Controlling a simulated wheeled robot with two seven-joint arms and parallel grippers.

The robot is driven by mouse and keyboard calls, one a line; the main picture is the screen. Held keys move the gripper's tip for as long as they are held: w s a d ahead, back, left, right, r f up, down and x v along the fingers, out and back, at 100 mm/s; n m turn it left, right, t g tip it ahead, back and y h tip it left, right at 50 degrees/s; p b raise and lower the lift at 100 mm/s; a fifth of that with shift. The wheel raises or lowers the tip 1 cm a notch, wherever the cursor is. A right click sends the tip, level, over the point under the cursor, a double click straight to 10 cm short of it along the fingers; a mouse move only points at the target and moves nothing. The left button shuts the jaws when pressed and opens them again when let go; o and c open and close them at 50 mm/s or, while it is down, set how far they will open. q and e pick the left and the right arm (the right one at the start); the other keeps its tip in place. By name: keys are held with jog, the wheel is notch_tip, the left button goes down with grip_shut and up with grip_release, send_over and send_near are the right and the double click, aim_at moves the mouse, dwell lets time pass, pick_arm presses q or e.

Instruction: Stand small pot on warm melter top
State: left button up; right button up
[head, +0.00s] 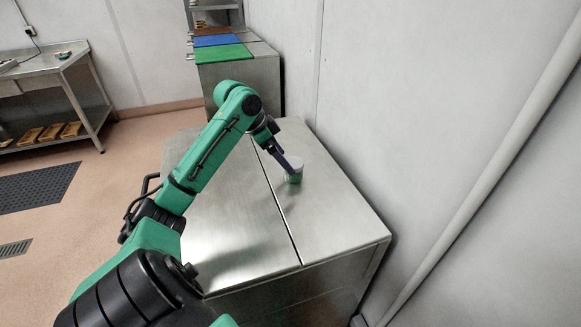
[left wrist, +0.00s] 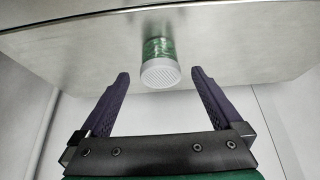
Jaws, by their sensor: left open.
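A small cylindrical pot (head: 294,175) with a green body and a pale top stands on the right half of the steel cabinet top (head: 325,210). It also shows in the left wrist view (left wrist: 158,52), green-patterned, with a white perforated end facing the camera. My left gripper (head: 287,164) is right at the pot in the head view and partly covers it. In the left wrist view its two dark fingers (left wrist: 160,76) are spread wide, with the pot centred just beyond the tips and no finger touching it. No label marks the steel unit as the melter. My right gripper is not in view.
A wall (head: 430,120) runs close along the cabinet's right side. Behind it stands another steel unit with green (head: 224,53), blue (head: 214,41) and brown boards. A steel bench (head: 45,68) is at the far left.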

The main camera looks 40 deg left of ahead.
pick_arm(q)
jog(key=v, duration=0.6)
jog(key=shift+s+r, duration=0.15)
jog(key=shift+r, duration=0.1)
